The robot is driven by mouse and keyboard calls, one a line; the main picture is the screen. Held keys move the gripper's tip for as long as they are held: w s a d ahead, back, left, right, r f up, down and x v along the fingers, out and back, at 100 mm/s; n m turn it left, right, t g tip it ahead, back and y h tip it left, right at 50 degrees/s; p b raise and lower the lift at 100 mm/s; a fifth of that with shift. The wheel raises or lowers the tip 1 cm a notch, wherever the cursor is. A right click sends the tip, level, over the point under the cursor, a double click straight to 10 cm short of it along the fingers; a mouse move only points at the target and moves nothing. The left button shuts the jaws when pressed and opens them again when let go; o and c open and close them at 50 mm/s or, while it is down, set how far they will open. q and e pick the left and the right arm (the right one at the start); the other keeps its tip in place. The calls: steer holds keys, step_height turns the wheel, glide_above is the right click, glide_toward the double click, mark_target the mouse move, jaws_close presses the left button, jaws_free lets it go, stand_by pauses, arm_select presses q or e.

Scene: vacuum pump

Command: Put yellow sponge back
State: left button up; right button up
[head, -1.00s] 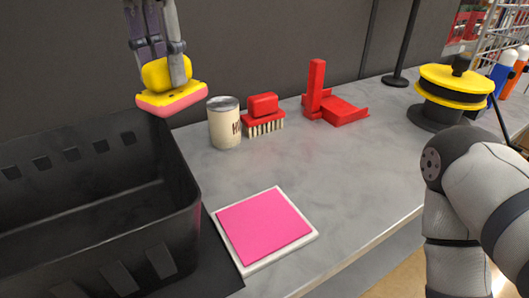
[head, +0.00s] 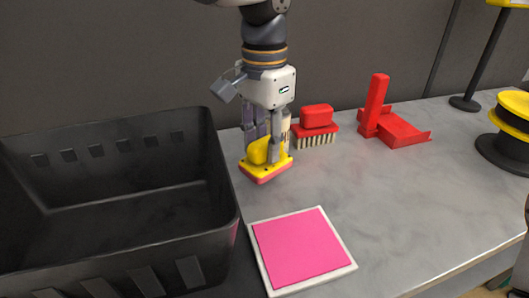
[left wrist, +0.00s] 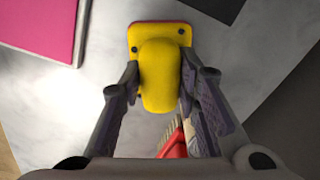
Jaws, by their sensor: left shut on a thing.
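The yellow sponge (head: 258,153) has a rounded yellow handle on a yellow plate with a pink-red underside. My left gripper (head: 266,147) is shut on its handle and holds it just above the counter, between the black crate and the red brush. In the left wrist view, the sponge (left wrist: 161,75) sits between the two fingers of my left gripper (left wrist: 158,80). A pink square pad with a white border (head: 300,247) lies on the counter in front of the sponge, and its corner (left wrist: 45,25) shows in the left wrist view. My right gripper is out of view.
A black crate (head: 225,205) stands on the left, close to the sponge. A red brush (head: 317,118) and a red stand (head: 390,125) are behind to the right. A can is mostly hidden behind my gripper. A yellow and black spool (head: 512,130) is at far right. The counter's middle right is clear.

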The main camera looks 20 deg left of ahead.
mark_target(265, 140)
arm_select(q)
steer(key=shift+f, duration=1.3)
steer(key=shift+f, duration=0.15)
steer(key=o, duration=1.1)
step_height(265, 140, up, 12)
steer(key=shift+r, duration=0.15)
